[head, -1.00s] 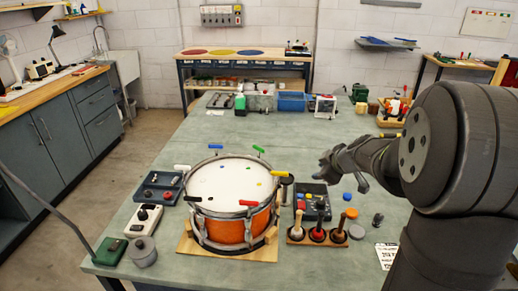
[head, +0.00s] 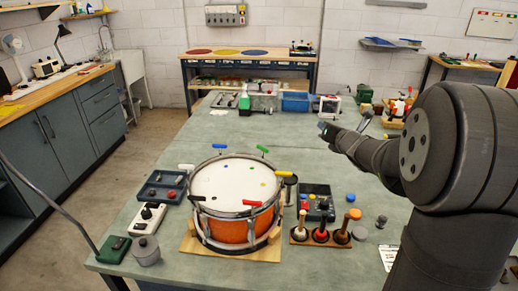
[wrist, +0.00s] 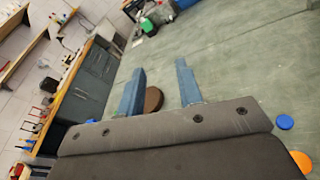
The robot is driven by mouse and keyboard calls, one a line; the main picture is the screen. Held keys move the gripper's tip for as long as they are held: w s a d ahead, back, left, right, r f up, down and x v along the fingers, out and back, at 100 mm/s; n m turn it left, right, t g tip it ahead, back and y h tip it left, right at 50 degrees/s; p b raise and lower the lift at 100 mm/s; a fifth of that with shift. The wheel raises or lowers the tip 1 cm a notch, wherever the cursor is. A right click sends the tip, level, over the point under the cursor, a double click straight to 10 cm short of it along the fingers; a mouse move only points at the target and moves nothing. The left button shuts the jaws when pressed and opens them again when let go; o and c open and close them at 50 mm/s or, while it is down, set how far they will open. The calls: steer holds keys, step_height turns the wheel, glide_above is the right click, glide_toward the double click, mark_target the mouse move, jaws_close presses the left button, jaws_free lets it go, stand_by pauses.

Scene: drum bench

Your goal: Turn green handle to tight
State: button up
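The green handle (head: 263,149) stands at the back rim of the drum (head: 230,232), right of the blue handle (head: 220,145). The drum has an orange shell and a white head and sits on a wooden base. White, yellow, red and black handles stand around the same rim. My gripper (head: 325,129) is to the right of the green handle and apart from it, above the bench. In the wrist view, my gripper's (wrist: 160,68) two blue-grey fingers are spread with nothing held between them. The green handle cannot be made out in the wrist view.
A dark tray (head: 316,190) and a wooden rack (head: 322,237) of several knobbed tools stand right of the drum. A blue-grey tray (head: 160,185) stands at its left. A green bottle (head: 244,104) and blue bin (head: 295,102) are at the back.

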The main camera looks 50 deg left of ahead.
steer(key=s+a+n+g+y, duration=0.1)
steer(key=s+a+n+g, duration=0.1)
steer(key=s+n+g, duration=0.25)
steer(key=n+g+h, duration=0.1)
steer(key=n+g, duration=0.4)
steer(key=n, duration=0.2)
glide_toward(257, 148)
steer(key=shift+t, duration=0.25)
steer(key=x, duration=0.9)
steer(key=shift+w+a+f, duration=0.1)
steer(key=shift+a+f, duration=0.1)
steer(key=shift+a, duration=0.15)
jaws_close()
